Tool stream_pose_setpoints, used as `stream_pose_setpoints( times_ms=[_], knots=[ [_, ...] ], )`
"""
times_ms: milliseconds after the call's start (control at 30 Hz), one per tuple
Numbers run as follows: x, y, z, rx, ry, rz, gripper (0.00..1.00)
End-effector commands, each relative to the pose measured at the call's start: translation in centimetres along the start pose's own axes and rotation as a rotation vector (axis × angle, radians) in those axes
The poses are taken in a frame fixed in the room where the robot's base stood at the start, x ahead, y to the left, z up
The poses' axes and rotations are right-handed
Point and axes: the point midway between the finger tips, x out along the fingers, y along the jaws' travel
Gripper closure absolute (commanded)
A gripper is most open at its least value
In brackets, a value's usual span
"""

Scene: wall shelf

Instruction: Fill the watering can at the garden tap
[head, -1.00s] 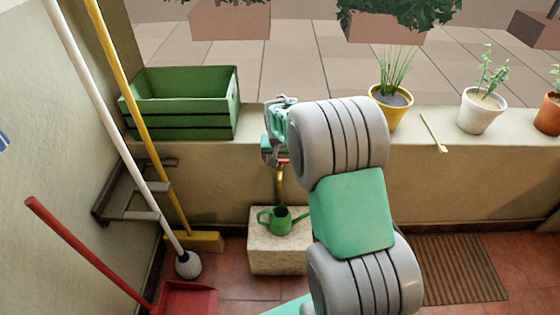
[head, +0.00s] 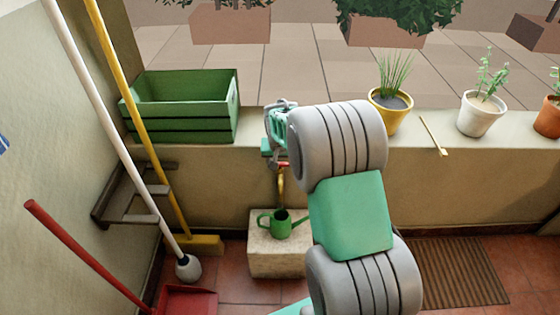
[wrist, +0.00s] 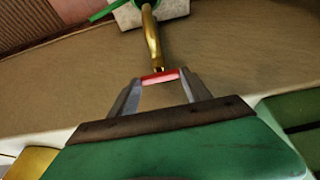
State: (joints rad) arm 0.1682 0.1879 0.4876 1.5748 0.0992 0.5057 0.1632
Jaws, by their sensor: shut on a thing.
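The green watering can (head: 282,226) stands upright on a pale stone block (head: 278,262) beneath the brass tap (head: 282,190). In the wrist view, part of the can (wrist: 103,11) shows at the top edge, below the tap's brass spout (wrist: 152,38). The tap's red handle (wrist: 160,76) lies between my fingertips. My gripper (wrist: 158,80) is shut on this handle; it also shows small in the head view (head: 279,163). I cannot make out any water, and the can's inside is too small to read.
A green crate (head: 185,125) sits on the ledge at left. Potted plants (head: 390,108) and a thin stick (head: 433,136) are on the ledge at right. A yellow broom (head: 150,130), a white-handled brush (head: 115,130) and a red dustpan (head: 187,300) stand at left.

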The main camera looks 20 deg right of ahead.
Motion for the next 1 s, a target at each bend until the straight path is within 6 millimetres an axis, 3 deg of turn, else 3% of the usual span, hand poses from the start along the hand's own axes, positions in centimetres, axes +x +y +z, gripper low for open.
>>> stream_pose_setpoints(
  times_ms=[200,533,833,867,1000],
  knots=[
    [-0.14,0.14,-0.08,-0.04,-0.001,-0.017,0.84],
    [-0.07,0.52,-0.16,-0.387,0.0,-0.161,0.84],
    [0.01,0.43,-0.15,-0.409,0.002,-0.17,0.84],
    [0.01,0.44,-0.15,-0.409,0.002,-0.169,0.42],
    [0.01,0.45,-0.14,-0.408,0.001,-0.169,0.31]
  ],
)
